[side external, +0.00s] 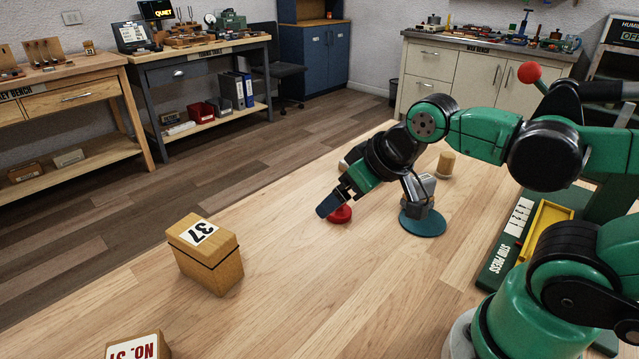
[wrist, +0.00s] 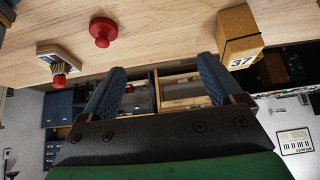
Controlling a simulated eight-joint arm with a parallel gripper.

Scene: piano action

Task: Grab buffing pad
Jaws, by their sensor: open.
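A small red round piece with a knob (side external: 341,214), which may be the buffing pad, sits on the wooden table. It also shows at upper left in the wrist view (wrist: 103,31). My gripper (side external: 328,206) is tilted down over it in the side view and partly hides it. In the wrist view my gripper (wrist: 160,65) has its two blue fingers wide apart with nothing between them. The red piece lies outside the fingers, beyond the left one. I cannot tell whether a finger touches it.
A wooden block marked 37 (side external: 208,255) stands left of my gripper, and another numbered block (side external: 137,347) is at the front. A teal disc (side external: 424,226) bears a grey metal device. A wooden cylinder (side external: 446,164) stands behind. A red-topped piece (wrist: 58,65) shows in the wrist view.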

